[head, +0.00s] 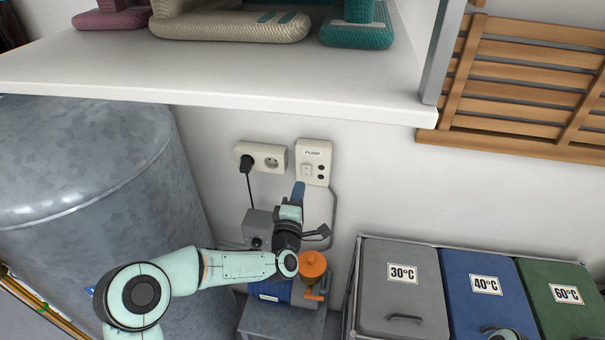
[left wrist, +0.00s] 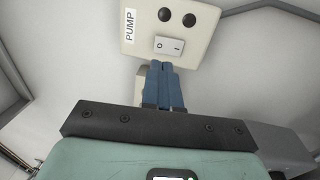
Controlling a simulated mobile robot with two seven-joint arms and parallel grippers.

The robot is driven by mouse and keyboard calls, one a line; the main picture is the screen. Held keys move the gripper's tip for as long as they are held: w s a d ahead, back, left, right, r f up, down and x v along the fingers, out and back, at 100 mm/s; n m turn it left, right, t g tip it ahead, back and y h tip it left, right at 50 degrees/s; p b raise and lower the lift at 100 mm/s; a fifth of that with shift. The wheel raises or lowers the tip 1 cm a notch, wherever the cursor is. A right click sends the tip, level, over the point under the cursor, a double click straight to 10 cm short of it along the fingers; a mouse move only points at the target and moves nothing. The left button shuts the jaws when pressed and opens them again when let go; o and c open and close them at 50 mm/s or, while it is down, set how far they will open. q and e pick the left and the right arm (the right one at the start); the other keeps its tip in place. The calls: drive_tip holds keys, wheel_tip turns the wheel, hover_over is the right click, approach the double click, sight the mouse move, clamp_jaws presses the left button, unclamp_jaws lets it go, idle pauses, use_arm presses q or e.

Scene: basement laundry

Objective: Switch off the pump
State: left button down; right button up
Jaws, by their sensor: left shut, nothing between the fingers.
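The pump switch plate (head: 314,150) is a cream wall plate marked PUMP, with a white rocker (head: 307,170) and two dark round spots. In the left wrist view the plate (left wrist: 192,22) shows tilted, and its rocker (left wrist: 169,46) carries O and I marks. My left gripper (head: 298,188) is shut and empty, its blue fingers pointing up at the plate. In the left wrist view the fingertips (left wrist: 162,66) are just below the rocker; I cannot tell whether they touch it. The blue and orange pump (head: 270,290) stands below, partly hidden by my left arm.
A socket (head: 271,160) with a black plug is left of the plate. A metal tank (head: 80,170) stands left, and laundry bins (head: 405,265) stand right.

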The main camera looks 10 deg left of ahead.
sight(305, 169)
use_arm(q)
drive_tip(key=shift+w+r+p, duration=0.2)
drive_tip(key=shift+w+p, duration=0.2)
drive_tip(key=shift+w, duration=1)
drive_tip(key=shift+w+r+p, duration=0.15)
drive_tip(key=shift+w+p, duration=0.2)
drive_tip(key=shift+w, duration=1)
use_arm(e)
drive_tip(key=shift+w+r, duration=0.2)
drive_tip(key=shift+r, duration=0.3)
drive_tip(key=shift+w+r, duration=0.15)
drive_tip(key=shift+r, duration=0.3)
use_arm(q)
drive_tip(key=shift+f+b, duration=0.1)
drive_tip(key=shift+b, duration=0.3)
use_arm(e)
drive_tip(key=shift+s+f, duration=0.2)
drive_tip(key=shift+f, duration=0.25)
